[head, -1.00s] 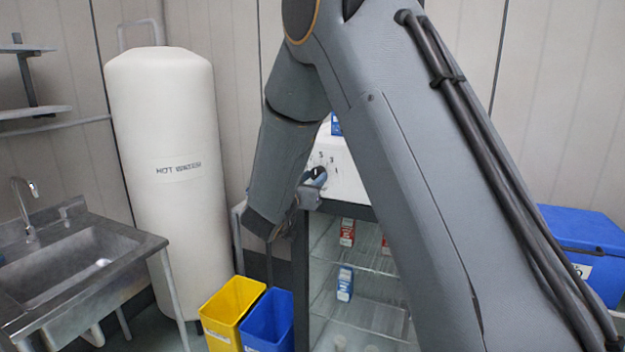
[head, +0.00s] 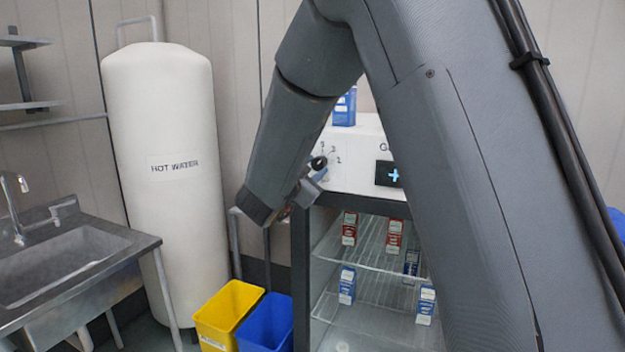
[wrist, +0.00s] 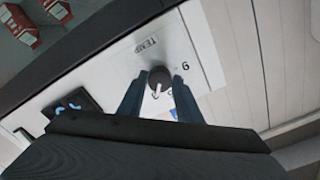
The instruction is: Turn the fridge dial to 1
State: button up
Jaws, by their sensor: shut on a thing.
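The fridge (head: 350,182) has a white top panel and a glass front. Its dark round dial (head: 318,163) is on the panel's left part, partly hidden by my gripper (head: 313,175). In the wrist view the dial (wrist: 159,78) sits between the two fingers of my gripper (wrist: 157,84), which is shut on it. The dial's white pointer mark faces the bottom of that picture, towards my gripper's body.
A blue carton (head: 345,107) stands on the fridge. Yellow (head: 228,312) and blue (head: 266,322) bins stand at its left, by the hot water tank (head: 165,180) and sink (head: 70,255).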

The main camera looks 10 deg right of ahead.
jog(key=m+b, duration=0.6)
jog(key=b, duration=0.1)
jog(key=shift+w+f, duration=0.1)
jog(key=m+b, duration=0.2)
jog(key=b, duration=0.1)
jog(key=shift+m, duration=0.3)
jog(key=shift+r, duration=0.2)
jog(key=o, duration=1)
jog(key=shift+o, duration=0.2)
jog(key=shift+a, duration=0.1)
jog(key=b+v, duration=0.1)
jog(key=v, duration=0.6)
jog(key=shift+s+a, duration=0.2)
jog(key=shift+s, duration=0.15)
